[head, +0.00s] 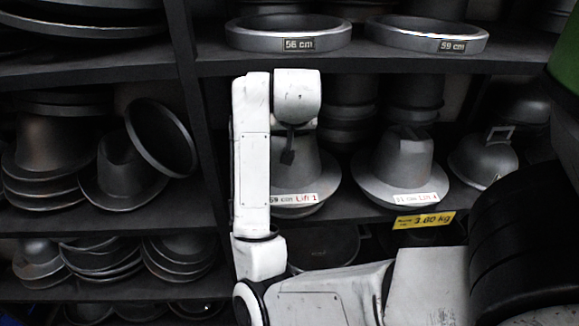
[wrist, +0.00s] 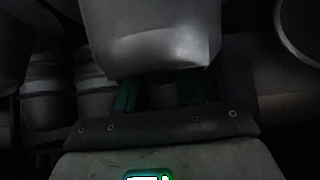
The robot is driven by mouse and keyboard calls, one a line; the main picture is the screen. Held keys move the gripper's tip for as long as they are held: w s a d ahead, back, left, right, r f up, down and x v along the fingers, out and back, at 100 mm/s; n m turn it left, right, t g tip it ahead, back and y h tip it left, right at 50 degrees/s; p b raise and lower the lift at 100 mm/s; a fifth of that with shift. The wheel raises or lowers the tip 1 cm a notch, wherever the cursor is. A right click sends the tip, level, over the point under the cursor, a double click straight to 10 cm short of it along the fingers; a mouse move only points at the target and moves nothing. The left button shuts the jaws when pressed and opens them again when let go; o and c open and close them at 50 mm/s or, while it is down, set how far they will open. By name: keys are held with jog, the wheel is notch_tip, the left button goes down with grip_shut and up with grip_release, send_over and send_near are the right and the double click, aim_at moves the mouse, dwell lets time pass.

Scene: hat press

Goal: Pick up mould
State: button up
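The grey hat-shaped mould labelled "Lift 1" (head: 312,172) stands upright on the middle shelf, its left part hidden by my arm. A second mould, with a pinched crown (head: 405,160), stands to its right. My gripper (head: 287,157) hangs in front of the first mould's crown in the head view; its fingertips are hard to make out there. In the wrist view, a smooth grey mould (wrist: 150,38) fills the top middle, close in front of my gripper (wrist: 160,92). Its two greenish fingers are apart, with their tips hidden by the mould. I cannot tell whether they touch it.
The dark shelf (head: 350,209) holds more moulds behind and beside. Flat rings (head: 289,35) lie on the shelf above, limiting headroom. A shelf upright (head: 205,120) stands left of my arm. Stacked moulds (head: 42,160) crowd the left bay. A yellow weight label (head: 425,220) hangs at the shelf edge.

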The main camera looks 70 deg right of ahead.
grip_shut()
jog(key=shift+r, duration=0.1)
dwell(1.0)
